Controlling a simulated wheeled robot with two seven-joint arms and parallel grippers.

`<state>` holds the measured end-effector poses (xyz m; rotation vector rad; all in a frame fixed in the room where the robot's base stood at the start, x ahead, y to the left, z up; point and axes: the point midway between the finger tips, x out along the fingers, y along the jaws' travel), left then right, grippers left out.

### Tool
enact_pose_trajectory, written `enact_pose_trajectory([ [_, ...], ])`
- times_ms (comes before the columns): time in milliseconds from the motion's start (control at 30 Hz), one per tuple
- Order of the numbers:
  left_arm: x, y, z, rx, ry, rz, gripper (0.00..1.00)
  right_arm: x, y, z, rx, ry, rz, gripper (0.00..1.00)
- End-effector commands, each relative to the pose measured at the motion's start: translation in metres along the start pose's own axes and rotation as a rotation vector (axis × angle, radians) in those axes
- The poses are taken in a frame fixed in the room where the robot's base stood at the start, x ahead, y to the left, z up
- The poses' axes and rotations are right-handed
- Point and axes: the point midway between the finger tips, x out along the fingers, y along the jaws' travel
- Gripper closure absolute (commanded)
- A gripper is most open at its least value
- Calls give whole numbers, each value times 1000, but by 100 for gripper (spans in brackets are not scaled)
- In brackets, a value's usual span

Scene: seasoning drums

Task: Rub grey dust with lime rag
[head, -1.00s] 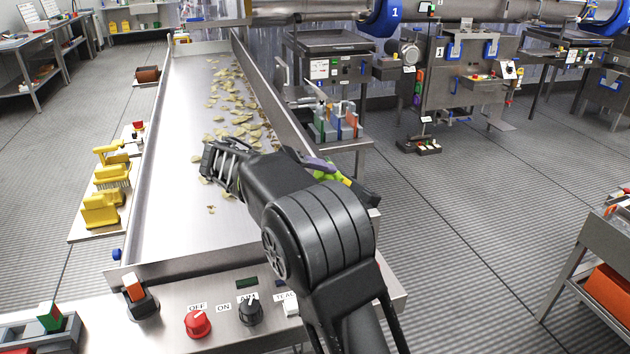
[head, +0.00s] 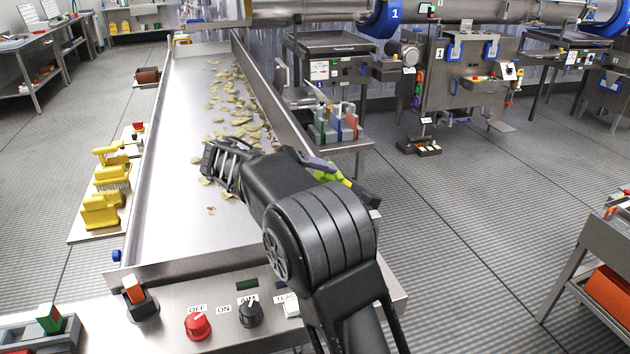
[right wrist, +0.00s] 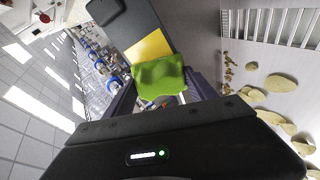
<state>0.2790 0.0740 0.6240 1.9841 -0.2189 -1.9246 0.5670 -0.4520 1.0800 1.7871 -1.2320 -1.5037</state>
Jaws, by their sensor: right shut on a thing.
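My right gripper (head: 320,168) is mostly hidden behind its own arm in the head view, with one purple finger showing. It is shut on the lime rag (right wrist: 158,78), a small bright green cloth bunched between the fingers in the right wrist view. A sliver of the rag also shows in the head view (head: 329,174). Just past the rag is a dark grey piece (right wrist: 146,20) with a yellow patch (right wrist: 149,46). Whether the rag touches the patch I cannot tell. I cannot make out grey dust in either view. My left gripper is not in view.
A long steel tray (head: 182,180) with scattered chips (head: 232,98) runs away from me, beneath my right arm. Its front panel has a red knob (head: 198,325) and a black knob (head: 250,313). Yellow brushes (head: 101,212) lie at the left.

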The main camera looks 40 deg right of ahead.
Motion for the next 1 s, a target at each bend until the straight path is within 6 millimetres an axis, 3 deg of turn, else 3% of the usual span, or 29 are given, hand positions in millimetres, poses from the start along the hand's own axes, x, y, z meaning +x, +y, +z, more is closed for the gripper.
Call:
enact_pose_trajectory([
  [533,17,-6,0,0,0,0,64,6,9,25,2,-12,6,73],
  [1000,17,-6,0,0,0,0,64,6,9,27,1,-15,7,73],
])
